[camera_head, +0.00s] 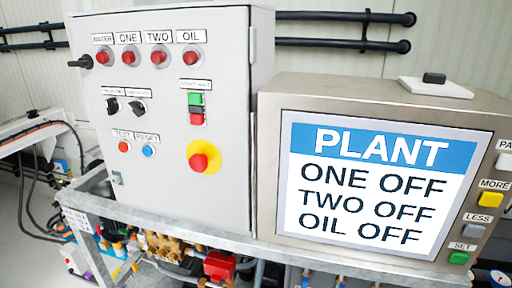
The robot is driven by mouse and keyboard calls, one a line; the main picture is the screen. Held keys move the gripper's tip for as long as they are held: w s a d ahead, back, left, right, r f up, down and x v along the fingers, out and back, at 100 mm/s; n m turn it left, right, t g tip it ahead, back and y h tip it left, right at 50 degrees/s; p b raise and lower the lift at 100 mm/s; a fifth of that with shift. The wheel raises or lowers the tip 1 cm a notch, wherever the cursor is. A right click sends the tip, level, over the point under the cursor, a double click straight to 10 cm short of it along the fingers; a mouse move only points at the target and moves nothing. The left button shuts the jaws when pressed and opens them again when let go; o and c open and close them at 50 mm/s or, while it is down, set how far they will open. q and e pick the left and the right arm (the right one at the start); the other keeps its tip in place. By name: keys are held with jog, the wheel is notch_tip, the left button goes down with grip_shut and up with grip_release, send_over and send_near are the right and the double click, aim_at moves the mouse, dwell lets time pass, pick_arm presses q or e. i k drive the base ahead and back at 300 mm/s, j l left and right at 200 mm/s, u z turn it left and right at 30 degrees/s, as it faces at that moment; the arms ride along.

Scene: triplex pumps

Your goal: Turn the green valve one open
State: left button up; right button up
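No part clearly reads as the green valve one. A small green part (120,250) shows among fittings below the cabinet at lower left, too small to identify. Brass fittings (163,246) and a red block (219,265) sit under the panel, cut off by the bottom edge. A display (375,185) at right reads PLANT, ONE OFF, TWO OFF, OIL OFF. Neither of my grippers is in view.
A grey control cabinet (160,215) carries red lamps labelled WATER, ONE, TWO and OIL, switches, and a red stop button (199,162) on yellow. It stands on a metal frame (270,255). Black pipes (345,43) run behind. Cables hang at left.

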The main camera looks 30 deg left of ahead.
aim_at(124, 231)
jog(key=k+u, duration=0.2)
jog(key=u, duration=1.35)
